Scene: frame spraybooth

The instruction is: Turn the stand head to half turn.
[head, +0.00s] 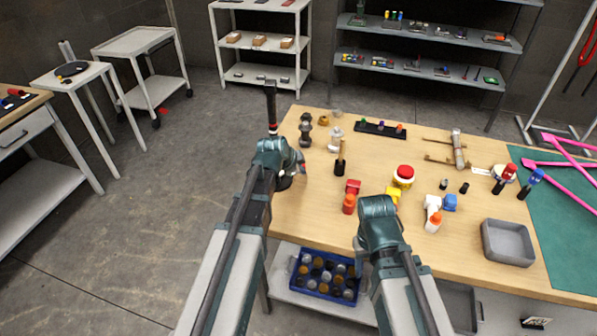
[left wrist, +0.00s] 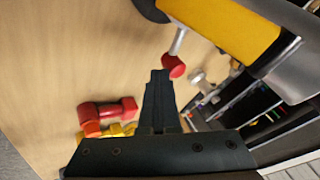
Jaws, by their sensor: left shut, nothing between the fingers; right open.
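The stand head appears as a yellow drum (left wrist: 235,25) with grey and dark ends, close to the camera in the left wrist view. A short grey rod ending in a red ball knob (left wrist: 172,67) sticks out of it. In the head view my left arm hides most of the stand; a dark post (head: 271,103) rises above it, and the red knob (head: 302,167) shows. My left gripper (left wrist: 160,76) is shut and empty, its tips right beside the knob; contact cannot be told. My right gripper (head: 378,228) is open and empty above the table's front edge.
A blue crate (head: 325,275) sits on the shelf below. The table's left edge lies by the stand.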

